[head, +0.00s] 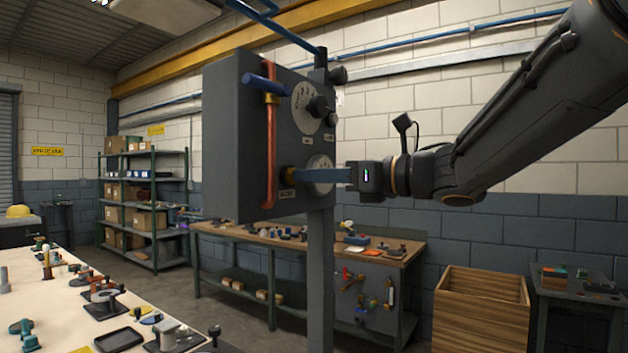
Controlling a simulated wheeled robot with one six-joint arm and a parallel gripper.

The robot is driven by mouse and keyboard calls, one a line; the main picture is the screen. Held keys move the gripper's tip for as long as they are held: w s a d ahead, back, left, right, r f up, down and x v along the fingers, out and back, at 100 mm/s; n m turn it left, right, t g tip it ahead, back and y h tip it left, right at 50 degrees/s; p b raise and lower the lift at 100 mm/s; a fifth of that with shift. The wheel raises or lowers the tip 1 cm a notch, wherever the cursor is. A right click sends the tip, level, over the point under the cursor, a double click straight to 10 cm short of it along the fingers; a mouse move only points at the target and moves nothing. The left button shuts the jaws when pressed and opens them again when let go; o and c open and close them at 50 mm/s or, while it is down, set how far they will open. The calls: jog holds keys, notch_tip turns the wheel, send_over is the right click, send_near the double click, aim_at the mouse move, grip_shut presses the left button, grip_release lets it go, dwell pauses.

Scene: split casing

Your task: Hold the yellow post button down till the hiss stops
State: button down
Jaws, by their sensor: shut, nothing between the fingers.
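The yellow button (287,173) sticks out low on the front face of a dark grey box (228,140), which stands on a grey post (320,270). My gripper (300,178) comes in level from the right. Its blue fingers are shut and hold nothing. In this view the fingertips meet the button's right side. I cannot tell whether they touch it or how far in it is. The fingers cover part of the button and of the lower dial (320,163).
A copper pipe (271,150) with a blue lever (266,84) runs down the box left of the button. An upper dial (305,107) and dark knobs sit above. A cluttered bench (410,246) and a wooden crate (481,312) stand behind; a pale table (60,320) is at left.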

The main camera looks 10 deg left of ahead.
jog(key=shift+w+a+r+b, duration=0.1)
jog(key=shift+w+a+b, duration=0.1)
jog(key=shift+a+b, duration=0.6)
jog(key=shift+d+r, duration=0.15)
jog(key=shift+r, duration=0.05)
dwell(1.3)
jog(key=b+v, duration=0.6)
jog(key=v, duration=0.8)
jog(key=shift+d+f, duration=0.2)
jog(key=shift+f, duration=0.05)
jog(key=shift+w, duration=0.1)
